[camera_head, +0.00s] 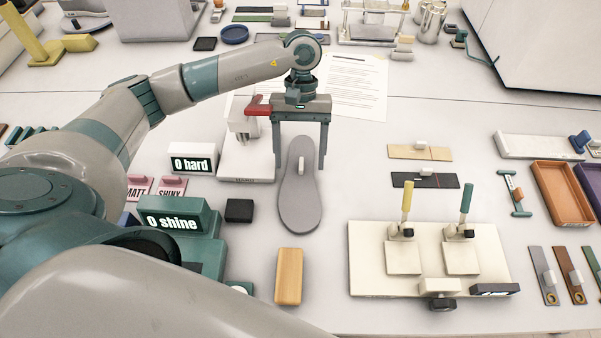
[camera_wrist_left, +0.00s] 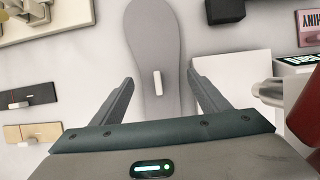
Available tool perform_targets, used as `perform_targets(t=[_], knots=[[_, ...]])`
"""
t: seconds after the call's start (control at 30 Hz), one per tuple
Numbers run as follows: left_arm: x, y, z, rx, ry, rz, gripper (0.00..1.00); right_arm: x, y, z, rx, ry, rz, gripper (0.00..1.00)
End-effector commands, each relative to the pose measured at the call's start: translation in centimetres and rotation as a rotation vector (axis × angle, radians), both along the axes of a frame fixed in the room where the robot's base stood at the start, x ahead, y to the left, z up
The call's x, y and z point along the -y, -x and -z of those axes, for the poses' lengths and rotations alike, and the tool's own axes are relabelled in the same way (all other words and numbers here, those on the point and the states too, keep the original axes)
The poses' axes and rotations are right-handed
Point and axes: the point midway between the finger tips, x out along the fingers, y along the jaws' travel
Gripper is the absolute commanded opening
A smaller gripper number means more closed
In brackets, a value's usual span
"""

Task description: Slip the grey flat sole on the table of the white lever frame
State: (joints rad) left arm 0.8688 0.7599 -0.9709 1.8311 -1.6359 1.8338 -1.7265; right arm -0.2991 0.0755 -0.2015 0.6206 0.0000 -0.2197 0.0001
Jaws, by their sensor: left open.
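The grey flat sole (camera_head: 299,205) lies on the white table with a small white upright grip on it. It also shows in the left wrist view (camera_wrist_left: 152,40), its far end pointing away from the gripper. My left gripper (camera_head: 300,165) is open above the sole, its fingers on either side of the sole's narrower part and grip; in the wrist view (camera_wrist_left: 161,85) nothing is held. The white lever frame (camera_head: 245,165), with a red lever (camera_head: 258,105), stands just left of the gripper, partly hidden by it. My right gripper is not in view.
A "0 hard" display (camera_head: 193,159) and a "0 shine" box (camera_head: 178,217) stand left. A black block (camera_head: 239,210) and a wooden block (camera_head: 289,276) lie near the sole. A cream two-lever fixture (camera_head: 430,265) is at right. Paper (camera_head: 350,85) lies behind.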

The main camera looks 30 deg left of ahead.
Motion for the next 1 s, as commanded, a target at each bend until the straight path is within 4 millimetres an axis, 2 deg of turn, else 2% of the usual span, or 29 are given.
perform_targets(t=[0.03,0.27,0.7,0.73,0.87,1.0], knots=[[0.2,0.3,0.3,-0.004,0.001,0.000,0.69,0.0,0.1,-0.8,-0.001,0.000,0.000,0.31],[0.4,0.8,2.0,0.000,0.001,0.000,0.69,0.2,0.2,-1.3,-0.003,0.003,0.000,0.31],[0.4,0.8,2.1,0.001,0.001,0.001,0.69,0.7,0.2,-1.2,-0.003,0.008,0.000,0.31],[0.4,0.8,2.1,0.001,0.001,0.001,0.66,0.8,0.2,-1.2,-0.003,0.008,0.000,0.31],[0.4,0.8,2.0,0.000,0.001,0.000,0.35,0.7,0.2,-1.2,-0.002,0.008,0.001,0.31],[0.4,0.7,2.0,0.001,0.001,0.001,0.33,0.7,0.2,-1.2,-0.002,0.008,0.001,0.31]])
